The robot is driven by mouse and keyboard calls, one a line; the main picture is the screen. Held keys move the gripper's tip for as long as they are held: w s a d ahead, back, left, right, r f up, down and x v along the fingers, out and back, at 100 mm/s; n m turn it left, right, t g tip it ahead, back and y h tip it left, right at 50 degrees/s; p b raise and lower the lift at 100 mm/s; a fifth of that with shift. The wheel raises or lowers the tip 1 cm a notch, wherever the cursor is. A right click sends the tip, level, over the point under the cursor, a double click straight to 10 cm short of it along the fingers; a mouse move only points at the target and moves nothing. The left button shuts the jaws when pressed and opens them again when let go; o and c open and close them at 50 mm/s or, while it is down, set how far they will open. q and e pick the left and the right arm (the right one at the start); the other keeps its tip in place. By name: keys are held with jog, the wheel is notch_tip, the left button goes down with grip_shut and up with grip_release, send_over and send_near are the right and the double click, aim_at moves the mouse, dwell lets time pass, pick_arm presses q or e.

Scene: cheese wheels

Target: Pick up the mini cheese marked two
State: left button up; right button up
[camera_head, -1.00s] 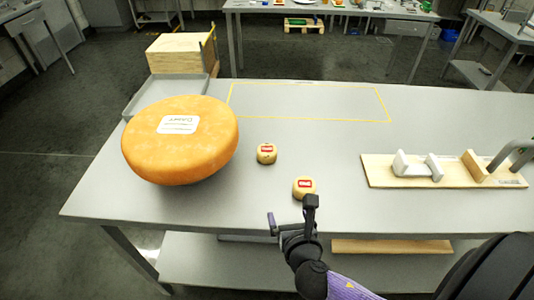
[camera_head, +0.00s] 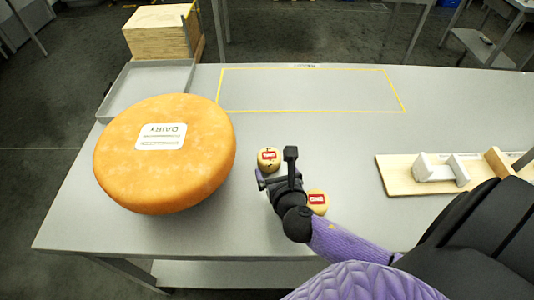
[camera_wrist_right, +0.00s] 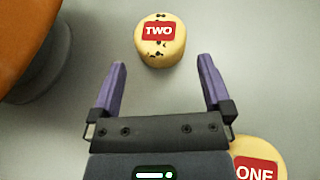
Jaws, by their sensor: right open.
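The mini cheese marked two (camera_wrist_right: 160,44) is a small pale-yellow round with a red label reading TWO. In the right wrist view it stands just beyond my open, empty fingers, roughly centred between them. In the head view it is the farther small cheese (camera_head: 269,157), just past my right gripper (camera_head: 276,172). My right gripper also shows in the wrist view (camera_wrist_right: 158,75), with its two purple-sided fingers spread. A second mini cheese, labelled ONE (camera_wrist_right: 257,160), lies at the lower right beside the gripper body. In the head view this cheese (camera_head: 318,201) is partly hidden by my right arm. My left gripper is not in view.
A large orange cheese wheel (camera_head: 165,165) stands left of the mini cheeses on the grey table (camera_head: 300,135). Behind it are a grey tray (camera_head: 146,90) and a wooden block (camera_head: 158,35). A wooden board with white pieces (camera_head: 402,176) is at right. The yellow-outlined area (camera_head: 310,90) is clear.

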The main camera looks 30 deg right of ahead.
aim_at(272, 163)
jog(key=b+x, duration=0.2)
jog(key=x, duration=0.4)
jog(key=shift+f, duration=0.2)
jog(key=shift+w+d, duration=0.15)
jog(key=shift+w, duration=0.15)
jog(key=shift+r, duration=0.1)
jog(key=c, duration=1)
